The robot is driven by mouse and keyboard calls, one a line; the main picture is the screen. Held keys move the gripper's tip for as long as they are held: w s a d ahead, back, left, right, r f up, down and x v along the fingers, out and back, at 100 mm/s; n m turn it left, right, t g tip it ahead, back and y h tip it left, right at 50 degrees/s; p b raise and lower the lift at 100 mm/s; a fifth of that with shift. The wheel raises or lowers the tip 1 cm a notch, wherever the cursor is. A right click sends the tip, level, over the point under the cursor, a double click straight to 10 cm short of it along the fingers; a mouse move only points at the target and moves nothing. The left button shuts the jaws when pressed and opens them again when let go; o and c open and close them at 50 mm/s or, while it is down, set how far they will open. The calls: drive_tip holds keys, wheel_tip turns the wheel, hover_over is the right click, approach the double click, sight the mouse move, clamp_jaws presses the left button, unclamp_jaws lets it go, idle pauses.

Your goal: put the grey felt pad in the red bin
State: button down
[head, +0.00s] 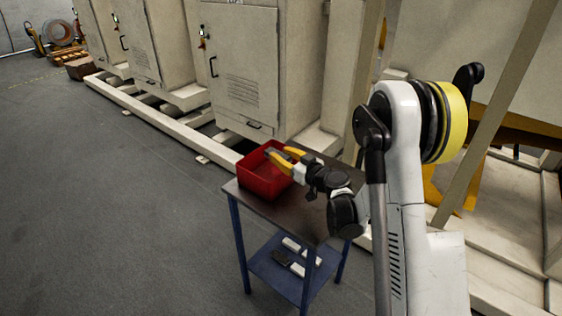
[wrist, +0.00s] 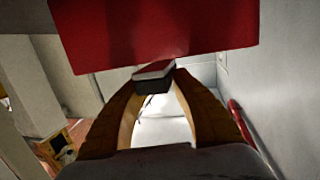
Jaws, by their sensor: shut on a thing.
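The red bin (head: 262,182) is an open box on top of a small dark-topped table. It also fills the upper part of the wrist view (wrist: 150,35). My gripper (head: 280,155), with yellow fingers, is at the bin's upper right rim, with its fingertips over the bin in the head view. In the wrist view my gripper (wrist: 153,82) is shut on a small dark grey block with a paler top, which I take for the grey felt pad (wrist: 153,86). The pad is hidden or too small to make out in the head view. Its height above the bin is unclear.
The table (head: 300,218) has blue legs and a lower shelf with white and dark items (head: 290,262). Large beige cabinets (head: 240,65) stand behind it, with a low beige rail (head: 160,122) along their base. Open grey floor (head: 110,210) lies to the left.

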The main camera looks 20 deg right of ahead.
drive_tip(key=shift+f, duration=0.3)
drive_tip(key=shift+f, duration=0.15)
drive_tip(key=c, duration=1.1)
unclamp_jaws()
